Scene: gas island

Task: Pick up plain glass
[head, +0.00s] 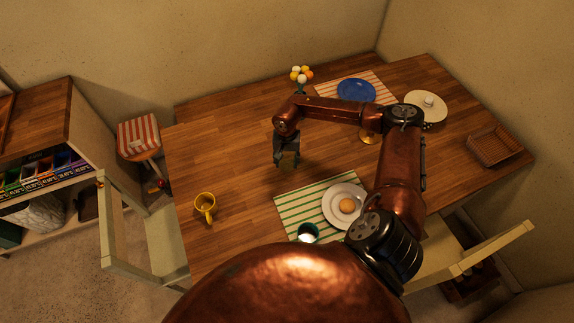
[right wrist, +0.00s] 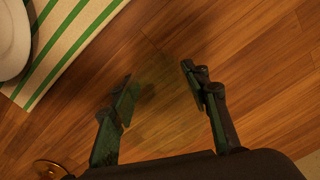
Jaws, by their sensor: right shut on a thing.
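In the head view the glass is mostly hidden by the fingers. I cannot tell whether its base touches the table. The right gripper's fingers (right wrist: 158,80) stand well apart, one on each side of the glass. My left gripper is not in view.
A flower vase (head: 301,88), blue plate (head: 356,90) and wicker basket (head: 494,146) are farther off. Left-middle wood is clear.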

